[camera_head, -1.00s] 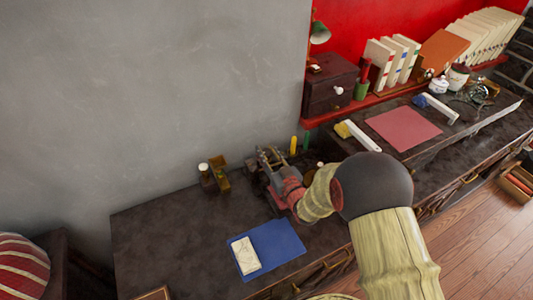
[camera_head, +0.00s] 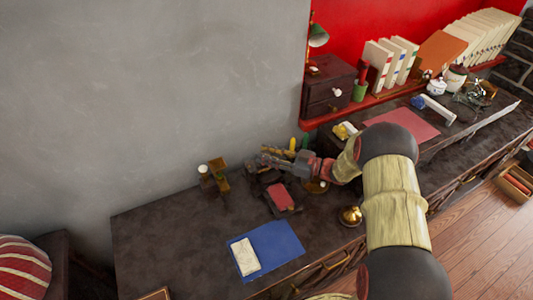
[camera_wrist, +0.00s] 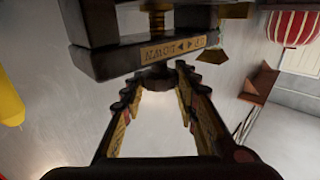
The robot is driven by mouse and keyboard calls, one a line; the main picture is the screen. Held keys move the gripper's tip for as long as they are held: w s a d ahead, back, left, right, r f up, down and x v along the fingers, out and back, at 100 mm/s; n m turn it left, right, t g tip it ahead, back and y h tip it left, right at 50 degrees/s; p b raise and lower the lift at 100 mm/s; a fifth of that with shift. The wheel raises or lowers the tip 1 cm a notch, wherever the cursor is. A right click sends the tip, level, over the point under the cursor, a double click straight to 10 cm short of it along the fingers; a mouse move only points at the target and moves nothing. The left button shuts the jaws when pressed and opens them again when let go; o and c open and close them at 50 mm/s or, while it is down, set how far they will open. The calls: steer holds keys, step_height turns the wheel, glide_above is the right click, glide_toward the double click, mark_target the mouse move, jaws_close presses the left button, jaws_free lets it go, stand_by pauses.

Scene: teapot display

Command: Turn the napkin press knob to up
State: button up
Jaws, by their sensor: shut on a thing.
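The napkin press (camera_head: 270,205) stands on the dark desk, a dark frame with a red piece (camera_head: 281,197) on its base. In the wrist view its dark bar (camera_wrist: 105,63) and brass screw (camera_wrist: 157,22) fill the top. My gripper (camera_head: 264,157) reaches in from the right above the press. In the wrist view my gripper (camera_wrist: 157,82) is shut on the knob.
A brass holder (camera_head: 220,182) stands close left of the press. Yellow (camera_head: 293,144) and green upright things stand behind my gripper. A brass round object (camera_head: 350,215) sits at the desk's front edge. A blue mat (camera_head: 275,250) with a white cloth (camera_head: 245,257) lies in front.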

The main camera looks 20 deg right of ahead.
steer(key=shift+w+r+n+g+y, duration=0.1)
steer(key=shift+n+g+y, duration=0.35)
steer(key=shift+g, duration=0.25)
steer(key=o, duration=1.2)
steer(key=shift+c, duration=0.2)
step_height(320, 180, up, 10)
steer(key=shift+f, duration=0.1)
